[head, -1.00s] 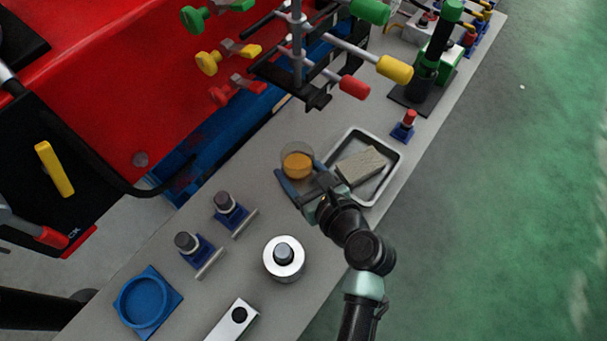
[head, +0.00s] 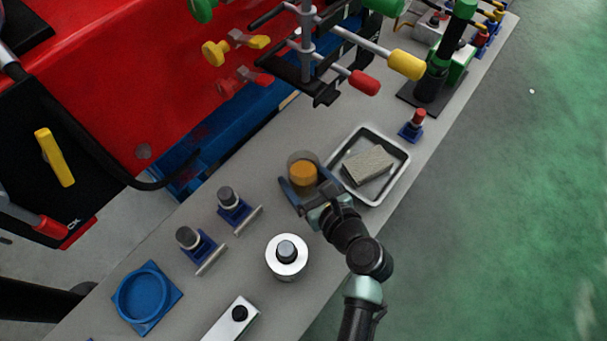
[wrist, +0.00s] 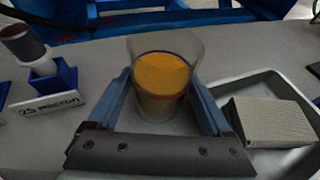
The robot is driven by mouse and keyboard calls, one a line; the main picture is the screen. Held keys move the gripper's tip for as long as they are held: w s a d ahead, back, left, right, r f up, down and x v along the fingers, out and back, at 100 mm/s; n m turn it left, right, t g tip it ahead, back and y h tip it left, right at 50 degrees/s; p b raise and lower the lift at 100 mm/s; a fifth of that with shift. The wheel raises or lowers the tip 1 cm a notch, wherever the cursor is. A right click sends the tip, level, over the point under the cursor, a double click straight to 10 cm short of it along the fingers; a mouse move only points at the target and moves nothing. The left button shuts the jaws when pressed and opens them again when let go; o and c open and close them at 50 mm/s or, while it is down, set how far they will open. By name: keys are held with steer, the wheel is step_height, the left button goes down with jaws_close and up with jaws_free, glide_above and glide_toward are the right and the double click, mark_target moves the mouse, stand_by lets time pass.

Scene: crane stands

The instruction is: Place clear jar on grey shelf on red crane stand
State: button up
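The clear jar (head: 302,170), with an orange-yellow filling, stands upright on the grey bench left of the metal tray. It also shows in the wrist view (wrist: 164,75). My gripper (head: 304,184) is open around the jar, one blue finger on each side; its fingertips also show in the wrist view (wrist: 165,85). In the wrist view the jar stands between the fingers, with its lower part near them; whether they touch it is unclear. The red crane stand (head: 120,60) is at the upper left. I cannot make out a grey shelf on it for certain.
The metal tray (head: 403,172) with a grey block (head: 368,165) is right of the jar. Blue-based holders (head: 234,209), a white cylinder (head: 287,262) and a blue ring dish (head: 147,296) are on the bench. Coloured levers (head: 385,58) project above the bench's far part.

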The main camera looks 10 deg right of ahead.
steer(key=shift+r, duration=0.1)
steer(key=shift+s+r, duration=0.15)
steer(key=shift+s, duration=0.05)
steer(key=p+v, duration=0.1)
steer(key=v, duration=1)
steer(key=shift+s+d+p, duration=0.15)
steer(key=shift+s+p, duration=0.1)
steer(key=shift+p, duration=0.15)
